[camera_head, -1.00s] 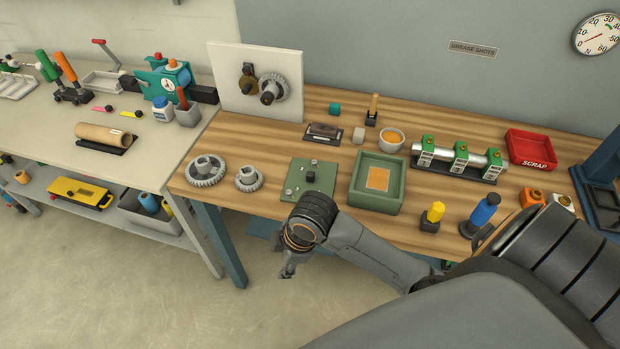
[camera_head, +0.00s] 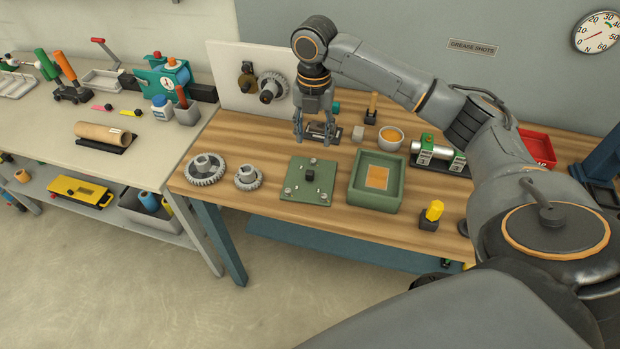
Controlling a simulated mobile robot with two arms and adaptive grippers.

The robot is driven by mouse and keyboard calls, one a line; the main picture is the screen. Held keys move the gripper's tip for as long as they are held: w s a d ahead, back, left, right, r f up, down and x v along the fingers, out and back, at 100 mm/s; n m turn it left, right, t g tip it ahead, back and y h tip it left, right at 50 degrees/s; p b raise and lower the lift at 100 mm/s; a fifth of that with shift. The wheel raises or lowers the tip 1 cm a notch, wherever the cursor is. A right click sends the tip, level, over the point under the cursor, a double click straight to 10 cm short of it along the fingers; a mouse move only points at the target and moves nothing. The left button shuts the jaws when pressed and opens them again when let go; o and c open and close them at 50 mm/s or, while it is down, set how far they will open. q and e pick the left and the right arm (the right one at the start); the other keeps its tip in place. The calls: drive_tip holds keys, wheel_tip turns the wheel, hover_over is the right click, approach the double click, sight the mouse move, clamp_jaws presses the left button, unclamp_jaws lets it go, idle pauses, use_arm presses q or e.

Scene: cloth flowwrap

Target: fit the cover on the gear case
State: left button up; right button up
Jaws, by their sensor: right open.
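My right gripper (camera_head: 313,140) points down behind the plate, fingers apart and empty. It is in front of a dark block on a small tray (camera_head: 335,139), which it partly hides. My left gripper is not in view.
Two metal gears (camera_head: 205,172) sit left of the plate. A bowl (camera_head: 390,139), a yellow-topped part (camera_head: 433,212) and a metal cylinder fixture (camera_head: 436,150) stand to the right. A white panel with mounted gears (camera_head: 229,72) stands behind. My forearm hides part of the bench's right side.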

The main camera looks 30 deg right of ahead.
hover_over(310, 172)
drive_tip(key=f, duration=0.5)
drive_tip(key=f+p, duration=0.1)
drive_tip(key=f, duration=0.1)
drive_tip(key=shift+s+d+f, duration=0.2)
drive_tip(key=shift+d+f, duration=0.1)
drive_tip(key=shift+f, duration=0.1)
drive_tip(key=f, duration=0.1)
drive_tip(key=f+p, duration=0.1)
drive_tip(key=f, duration=0.2)
drive_tip(key=shift+w+a+f, duration=0.1)
drive_tip(key=shift+w+a, duration=0.1)
drive_tip(key=shift+a, duration=0.05)
drive_tip(key=shift+f, duration=0.55)
clamp_jaws()
